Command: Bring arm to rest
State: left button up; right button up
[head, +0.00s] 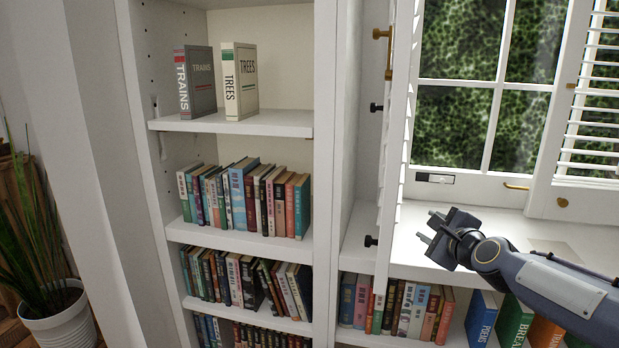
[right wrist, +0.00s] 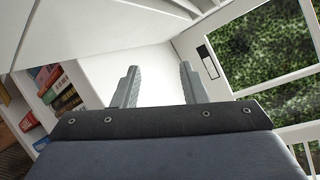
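My right gripper (head: 432,229) is in front of the white window sill at the right of the head view, with its arm coming in from the lower right. In the right wrist view its two fingers (right wrist: 158,88) stand apart with nothing between them, so it is open and empty. It appears clear of the books and shelves. My left gripper and left arm do not show in either view.
A white bookcase holds TRAINS (head: 196,82) and TREES (head: 239,82) on its upper shelf (head: 240,124), with rows of books below. An open shutter (head: 395,150) stands left of my gripper. A window (head: 487,90) is behind. A potted plant (head: 60,318) stands at left.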

jog(key=s+a+f+n+g+p, duration=0.1)
jog(key=s+a+f+n+g, duration=0.15)
jog(key=s+f+n, duration=0.7)
jog(key=s+a+f+n+g+y, duration=0.1)
jog(key=s+n+g, duration=0.35)
jog(key=s, duration=1.25)
jog(key=s+a+f+n+g+p, duration=0.1)
jog(key=s+a+f+n+g, duration=0.15)
jog(key=s+f+n, duration=0.7)
jog(key=s+r+m+p, duration=0.1)
jog(key=r+p, duration=1.5)
jog(key=r, duration=0.2)
jog(key=s+r+m+p, duration=0.1)
jog(key=s+r+p, duration=0.1)
jog(key=r+p, duration=1.3)
notch_tip(320, 180, up, 4)
jog(key=shift+s+r+p, duration=0.15)
jog(key=shift+s+p, duration=0.15)
jog(key=shift+p, duration=0.1)
jog(key=shift+d+m, duration=0.1)
jog(key=shift+m, duration=0.15)
